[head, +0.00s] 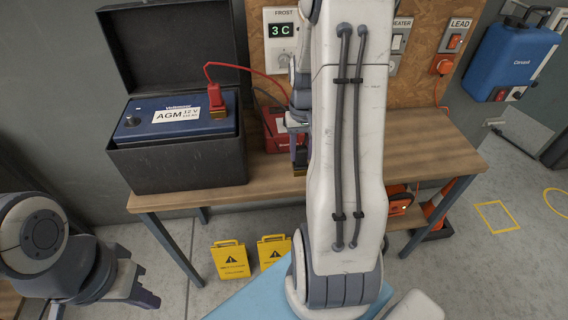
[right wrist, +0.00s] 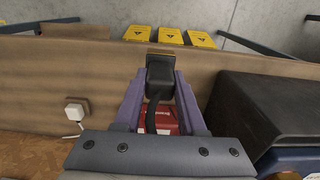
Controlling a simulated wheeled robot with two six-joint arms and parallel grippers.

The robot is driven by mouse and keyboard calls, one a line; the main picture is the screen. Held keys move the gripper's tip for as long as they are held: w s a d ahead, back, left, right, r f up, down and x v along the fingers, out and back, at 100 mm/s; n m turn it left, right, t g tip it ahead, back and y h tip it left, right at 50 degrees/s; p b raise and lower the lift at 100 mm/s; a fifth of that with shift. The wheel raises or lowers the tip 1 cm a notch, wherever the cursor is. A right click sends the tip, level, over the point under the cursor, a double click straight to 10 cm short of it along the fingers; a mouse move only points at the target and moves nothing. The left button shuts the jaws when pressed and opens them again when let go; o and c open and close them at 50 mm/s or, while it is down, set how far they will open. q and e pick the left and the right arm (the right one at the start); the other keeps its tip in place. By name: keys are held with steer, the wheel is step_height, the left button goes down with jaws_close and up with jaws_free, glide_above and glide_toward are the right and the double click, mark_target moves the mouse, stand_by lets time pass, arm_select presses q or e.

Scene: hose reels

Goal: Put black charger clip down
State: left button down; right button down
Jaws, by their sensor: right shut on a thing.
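The black charger clip (right wrist: 160,72) is held between the purple-grey fingers of my right gripper (right wrist: 160,85), with its cable running back toward the red charger (right wrist: 160,120). In the head view my right gripper (head: 299,150) is over the bench, partly hidden by my arm; the clip (head: 300,168) shows only as a small dark piece near the front edge. Whether it touches the bench top is unclear. My left gripper (head: 145,296) is low at the left, away from the bench, its finger gap unclear.
The wooden bench (head: 420,150) carries a blue battery (head: 150,130) in an open black case (head: 180,170). A red clip (head: 215,97) sits on the battery. Yellow warning signs (head: 230,260) stand on the floor in front. The bench's right part is clear.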

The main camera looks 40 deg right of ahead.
steer(key=w+f+p, duration=0.1)
steer(key=w+f, duration=0.1)
steer(key=w+a+f+p, duration=0.1)
steer(key=w+f, duration=0.4)
steer(key=f, duration=0.1)
steer(key=shift+w+a+f+p, duration=0.1)
steer(key=shift+w+a+p, duration=0.1)
steer(key=shift+w+p, duration=0.15)
steer(key=shift+f, duration=0.2)
steer(key=shift+f, duration=0.2)
steer(key=shift+c, duration=2.4)
jaws_free()
steer(key=shift+r, duration=0.1)
